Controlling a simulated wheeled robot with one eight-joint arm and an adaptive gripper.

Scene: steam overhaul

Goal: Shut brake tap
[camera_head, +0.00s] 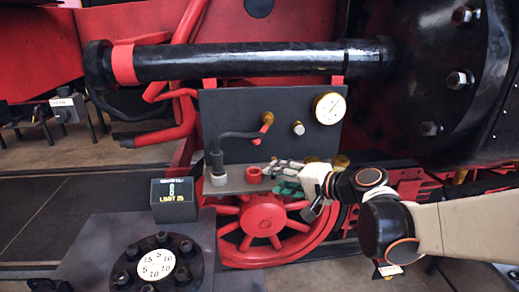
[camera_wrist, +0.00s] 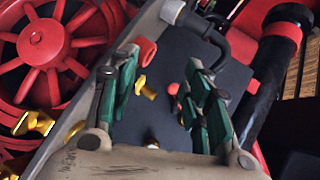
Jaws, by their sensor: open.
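The tap (camera_head: 267,121) is a small brass fitting with a red handle on the dark grey panel (camera_head: 230,110). In the head view its handle slants down and to the left. My gripper (camera_head: 278,176) is open, below the tap at the panel's lower ledge, and looks empty. In the wrist view the fingers (camera_wrist: 162,62) are spread wide. The tap (camera_wrist: 186,112) shows there close to the right finger, which partly covers it. Another brass fitting (camera_wrist: 146,87) shows between the fingers. I cannot tell how far the fingers stand from the panel.
A red ring-shaped cup (camera_head: 253,174) and a grey plug with a black hose (camera_head: 218,172) stand on the ledge. A gauge (camera_head: 329,108) and a silver knob (camera_head: 298,128) are on the panel. A black pipe (camera_head: 240,62) runs above; a red wheel (camera_head: 261,222) lies below.

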